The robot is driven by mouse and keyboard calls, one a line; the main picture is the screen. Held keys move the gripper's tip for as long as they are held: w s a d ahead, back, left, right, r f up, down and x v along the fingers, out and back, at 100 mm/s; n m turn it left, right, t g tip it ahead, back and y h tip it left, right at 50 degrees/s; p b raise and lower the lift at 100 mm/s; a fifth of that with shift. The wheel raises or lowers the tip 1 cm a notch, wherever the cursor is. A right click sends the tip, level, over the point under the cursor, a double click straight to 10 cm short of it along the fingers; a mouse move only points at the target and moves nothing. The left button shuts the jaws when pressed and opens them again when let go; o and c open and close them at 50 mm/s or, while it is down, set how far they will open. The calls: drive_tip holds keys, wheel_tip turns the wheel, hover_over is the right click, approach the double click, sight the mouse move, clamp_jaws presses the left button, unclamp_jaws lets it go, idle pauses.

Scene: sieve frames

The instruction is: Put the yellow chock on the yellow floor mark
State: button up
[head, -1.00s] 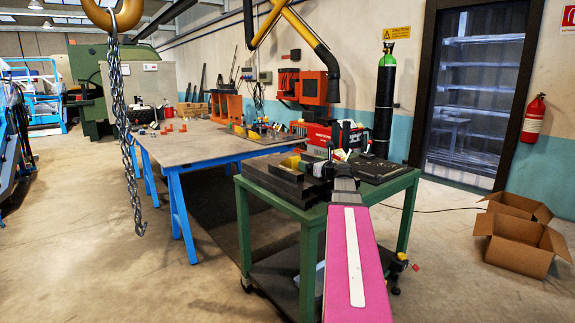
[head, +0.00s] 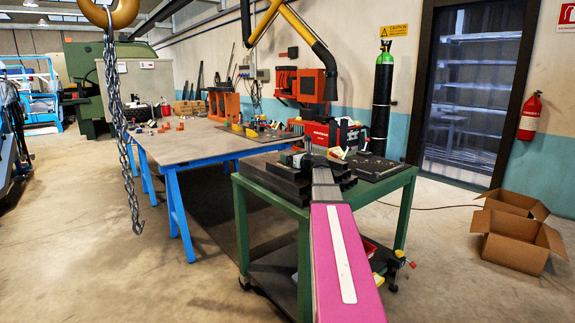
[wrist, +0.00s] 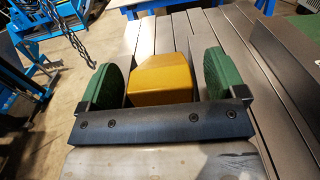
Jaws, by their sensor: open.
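The yellow chock (wrist: 160,80) is a block with a sloped top. It rests on dark slatted metal on the green cart. In the wrist view my gripper (wrist: 160,72) is open, with one green pad on each side of the chock. A narrow gap shows on the left; I cannot tell whether the right pad touches. In the head view my gripper (head: 298,159) is over the cart's dark plates, and the chock is hidden behind it. I do not see the yellow floor mark in either view.
The green cart (head: 272,206) has a lower shelf and a dark plate (head: 373,168) at its right. A blue-legged table (head: 196,145) stands behind it at left. A hook and chain (head: 128,150) hang at left. Cardboard boxes (head: 518,243) lie on open floor at right.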

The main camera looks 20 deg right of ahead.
drive_tip(key=shift+w+a, duration=0.2)
drive_tip(key=shift+w, duration=0.4)
drive_tip(key=shift+s, duration=0.1)
drive_tip(key=c, duration=1.3)
drive_tip(key=shift+r, duration=0.1)
